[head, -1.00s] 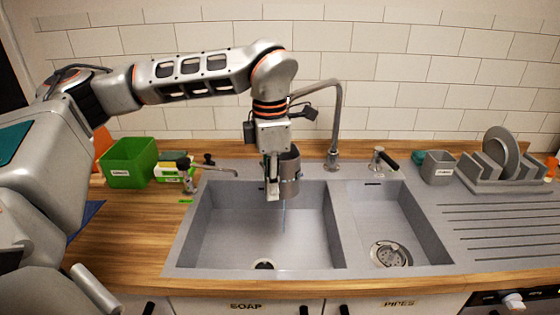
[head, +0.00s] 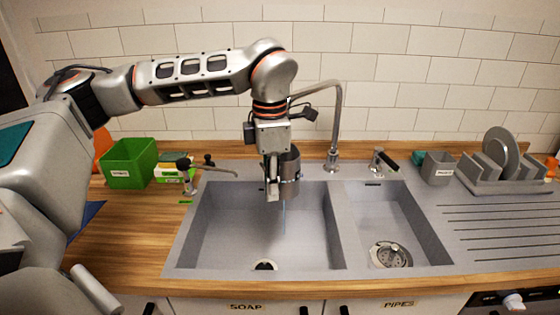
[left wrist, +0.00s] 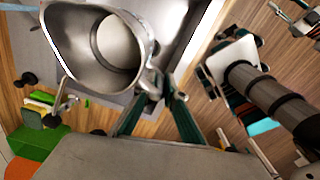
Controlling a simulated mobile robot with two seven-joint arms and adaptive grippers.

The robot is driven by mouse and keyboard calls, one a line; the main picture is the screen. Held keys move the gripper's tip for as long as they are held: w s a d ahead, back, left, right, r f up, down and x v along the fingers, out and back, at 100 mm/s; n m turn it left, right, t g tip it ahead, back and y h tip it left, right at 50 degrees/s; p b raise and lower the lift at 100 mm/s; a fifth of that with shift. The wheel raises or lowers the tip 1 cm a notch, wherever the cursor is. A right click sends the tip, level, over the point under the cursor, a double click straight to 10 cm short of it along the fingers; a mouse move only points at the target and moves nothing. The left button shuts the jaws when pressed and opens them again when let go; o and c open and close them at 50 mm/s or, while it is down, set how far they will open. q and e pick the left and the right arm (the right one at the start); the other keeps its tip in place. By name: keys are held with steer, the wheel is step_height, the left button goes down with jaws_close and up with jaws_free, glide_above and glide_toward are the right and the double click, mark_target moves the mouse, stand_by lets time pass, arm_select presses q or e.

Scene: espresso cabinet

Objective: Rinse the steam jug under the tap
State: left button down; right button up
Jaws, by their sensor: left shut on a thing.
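The steam jug (head: 289,174) is a grey metal jug hanging over the left basin of the sink, below the rim of the tap's arc. My left gripper (head: 272,188) points down and is shut on it at its left side. In the left wrist view, the fingers (left wrist: 164,90) close at the handle of the jug (left wrist: 72,62), whose open mouth and round bottom show. The tap (head: 337,120) arches up from behind the sink; its spout end is hidden behind my arm. A thin bluish streak (head: 284,218) runs below the jug.
The sink (head: 338,225) has a left basin and a narrower right one with a drain. A black-handled lever (head: 386,160) stands behind it. A green bin (head: 128,164) is at left; a grey pot (head: 438,168) and plate rack (head: 500,184) are at right.

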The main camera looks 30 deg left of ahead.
arm_select(q)
steer(key=shift+r, duration=0.1)
steer(key=s+d+r+p, duration=0.1)
steer(key=s+d+r, duration=0.2)
steer(key=s+r, duration=0.1)
stand_by(0.7)
stand_by(0.5)
